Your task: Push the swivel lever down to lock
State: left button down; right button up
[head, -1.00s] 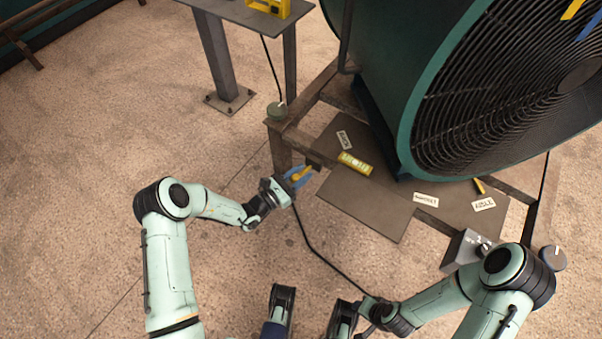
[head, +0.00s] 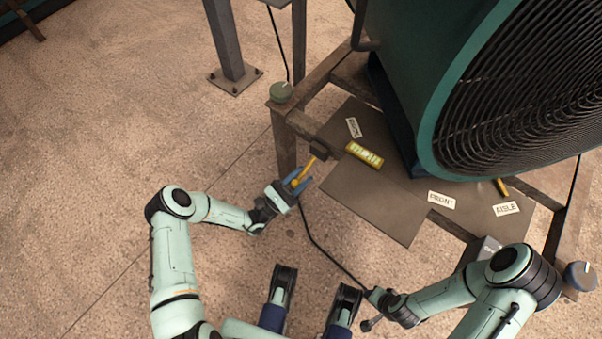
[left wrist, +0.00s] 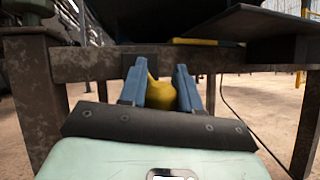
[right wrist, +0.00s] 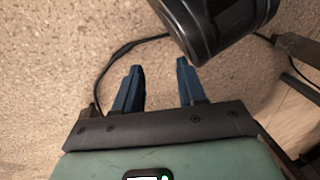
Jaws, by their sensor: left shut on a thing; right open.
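The yellow swivel lever (head: 309,170) runs from a dark bracket (head: 320,149) on the near edge of the rusty frame out towards me, slanting left. My left gripper (head: 297,184) is shut on the lever's outer end, and its blue fingers flank it. In the left wrist view the yellow rounded end (left wrist: 163,94) sits between the two fingers, in front of the frame's rail. My right gripper (right wrist: 158,75) is open and empty over the bare floor in the right wrist view.
A large green fan housing (head: 440,100) stands on the frame. A grey plate (head: 375,205) carries a yellow marked bar (head: 365,154) and white labels (head: 441,200). A green-topped post (head: 281,92) is at the corner. A black cable (head: 330,255) crosses the floor.

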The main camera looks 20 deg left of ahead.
pick_arm(q)
notch_tip(320, 180, down, 2)
jog(key=shift+f+g, duration=0.1)
jog(key=shift+g, duration=0.2)
pick_arm(e)
jog(key=shift+s+f, duration=0.2)
pick_arm(q)
jog(key=shift+w, duration=0.1)
pick_arm(e)
jog(key=shift+w, duration=0.1)
pick_arm(q)
jog(key=shift+w+d+f, duration=0.2)
jog(key=shift+d+f, duration=0.1)
jog(key=shift+f, duration=0.25)
pick_arm(e)
jog(key=shift+s+d+f+g, duration=0.15)
jog(key=shift+s+f+g, duration=0.15)
jog(key=shift+s+f, duration=0.05)
pick_arm(q)
jog(key=shift+d+r, duration=0.1)
jog(key=shift+d, duration=0.05)
dwell(0.6)
jog(key=c, duration=0.8)
grip_release()
jog(key=shift+w, duration=0.1)
jog(key=shift+a, duration=0.2)
